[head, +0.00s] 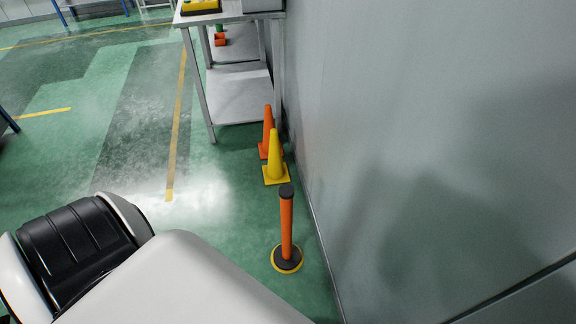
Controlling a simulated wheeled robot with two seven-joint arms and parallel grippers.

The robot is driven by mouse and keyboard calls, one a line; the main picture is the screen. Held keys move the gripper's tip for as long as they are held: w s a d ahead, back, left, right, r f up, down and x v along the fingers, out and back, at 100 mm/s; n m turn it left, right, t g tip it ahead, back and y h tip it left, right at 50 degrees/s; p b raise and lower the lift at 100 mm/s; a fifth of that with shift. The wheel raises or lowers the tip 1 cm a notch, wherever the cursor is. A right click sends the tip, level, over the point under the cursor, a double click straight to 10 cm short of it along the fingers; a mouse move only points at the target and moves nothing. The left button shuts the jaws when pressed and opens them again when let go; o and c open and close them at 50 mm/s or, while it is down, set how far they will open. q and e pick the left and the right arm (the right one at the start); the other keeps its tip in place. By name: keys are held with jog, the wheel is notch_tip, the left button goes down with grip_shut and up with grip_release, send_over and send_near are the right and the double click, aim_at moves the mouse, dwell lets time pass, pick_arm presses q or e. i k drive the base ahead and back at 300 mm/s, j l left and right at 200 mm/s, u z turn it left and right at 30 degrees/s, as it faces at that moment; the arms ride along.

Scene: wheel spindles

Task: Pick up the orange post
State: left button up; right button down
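The orange post (287,228) stands upright on the green floor, close to the grey wall on its right. It has a dark cap on top and a dark round base with a yellow rim. Nothing touches it. White and black parts of my own body fill the lower left of the head view, to the left of the post. Neither of my grippers shows in the head view.
A yellow cone (275,158) and an orange cone (267,130) stand behind the post along the wall (430,130). A metal table (240,78) with a lower shelf stands beyond them. The floor (140,130) left of the cones is open.

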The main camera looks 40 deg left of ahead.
aim_at(286, 257)
jog(key=u, duration=1.2)
